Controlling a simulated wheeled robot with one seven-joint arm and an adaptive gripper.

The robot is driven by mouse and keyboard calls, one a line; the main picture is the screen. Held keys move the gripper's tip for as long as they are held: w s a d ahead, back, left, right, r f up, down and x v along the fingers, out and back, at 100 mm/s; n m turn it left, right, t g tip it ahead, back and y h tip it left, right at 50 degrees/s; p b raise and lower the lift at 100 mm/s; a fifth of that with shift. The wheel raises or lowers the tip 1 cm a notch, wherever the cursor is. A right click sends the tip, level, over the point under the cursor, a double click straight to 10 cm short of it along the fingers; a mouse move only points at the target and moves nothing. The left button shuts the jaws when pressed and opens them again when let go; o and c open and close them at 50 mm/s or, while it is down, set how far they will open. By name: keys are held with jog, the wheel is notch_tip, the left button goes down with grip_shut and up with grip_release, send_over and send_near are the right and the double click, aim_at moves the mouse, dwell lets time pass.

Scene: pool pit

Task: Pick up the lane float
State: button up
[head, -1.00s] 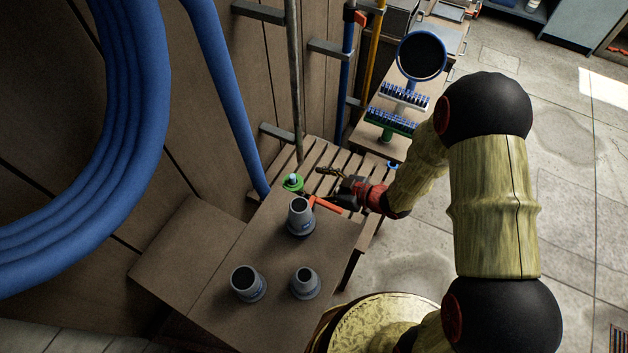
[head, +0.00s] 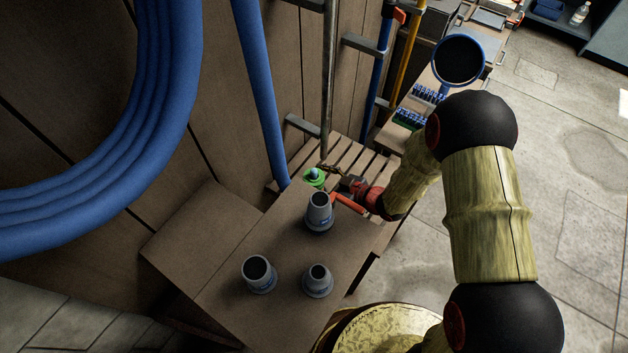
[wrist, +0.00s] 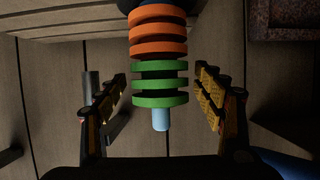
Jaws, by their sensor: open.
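The lane float shows in the wrist view as an upright-looking stack of orange and green discs (wrist: 160,68) with a light blue tip and a dark part at its other end. In the head view only its green top and blue tip (head: 314,177) show, behind a grey cup. My gripper (wrist: 161,80) is open, with one finger on each side of the discs and a visible gap on both sides. In the head view my gripper (head: 328,170) is beside the float's green top, coming from the right; the fingers are partly hidden there.
Three grey tapered cups (head: 259,275) stand on the brown tabletop (head: 230,300). A slatted bench (head: 300,160) is behind. A blue pole (head: 262,95) and thick blue hose (head: 165,150) are at left. Open floor is at right.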

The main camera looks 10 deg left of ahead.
jog(key=shift+c, duration=0.5)
jog(key=c, duration=1.3)
notch_tip(320, 180, up, 10)
jog(key=p, duration=0.3)
jog(key=shift+r+p, duration=0.5)
jog(key=shift+p, duration=0.1)
